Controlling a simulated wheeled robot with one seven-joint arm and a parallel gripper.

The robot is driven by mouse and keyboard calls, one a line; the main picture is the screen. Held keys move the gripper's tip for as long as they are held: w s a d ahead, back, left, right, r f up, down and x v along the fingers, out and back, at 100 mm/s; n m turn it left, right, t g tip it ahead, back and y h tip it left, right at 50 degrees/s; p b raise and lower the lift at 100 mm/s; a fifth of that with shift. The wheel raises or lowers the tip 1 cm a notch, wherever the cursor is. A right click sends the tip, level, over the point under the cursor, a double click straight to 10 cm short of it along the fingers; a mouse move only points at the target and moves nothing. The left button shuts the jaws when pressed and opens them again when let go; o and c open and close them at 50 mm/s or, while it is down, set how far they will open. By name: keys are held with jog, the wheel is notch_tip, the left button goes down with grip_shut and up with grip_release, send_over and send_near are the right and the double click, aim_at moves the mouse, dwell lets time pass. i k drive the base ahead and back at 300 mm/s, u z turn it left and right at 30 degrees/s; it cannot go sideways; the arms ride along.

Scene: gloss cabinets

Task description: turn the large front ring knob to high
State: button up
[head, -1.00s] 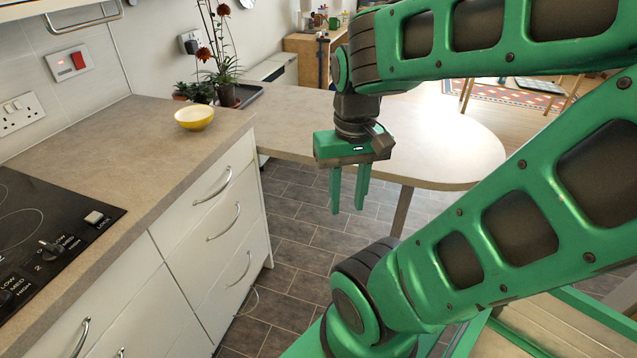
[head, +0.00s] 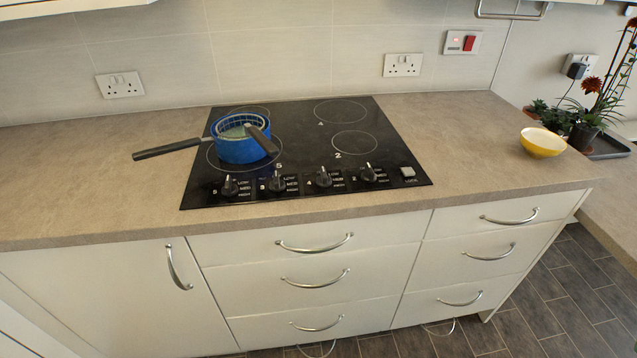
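The black hob (head: 310,150) is set in the worktop. The large front ring (head: 212,160) is at its front left, marked 5, mostly hidden under a blue pan (head: 238,150). Several black knobs line the hob's front edge. The leftmost knob (head: 230,186) is marked 5, with LOW, MED and HIGH printed to its right. Its exact setting is too small to tell. The other knobs are marked 3 (head: 277,182), 4 (head: 323,178) and 2 (head: 368,173). My gripper is not in view.
The pan's dark handle (head: 166,149) sticks out left over the worktop, and a second dark handle (head: 262,140) leans across its rim. A lock button (head: 408,172) is at the hob's right. Drawers with bar handles (head: 315,244) lie below. A yellow bowl (head: 542,143) stands far right.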

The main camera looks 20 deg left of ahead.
aim_at(230, 189)
jog(key=u, duration=1.8)
jog(key=k, duration=0.35)
jog(key=u, duration=0.2)
jog(key=i, duration=0.5)
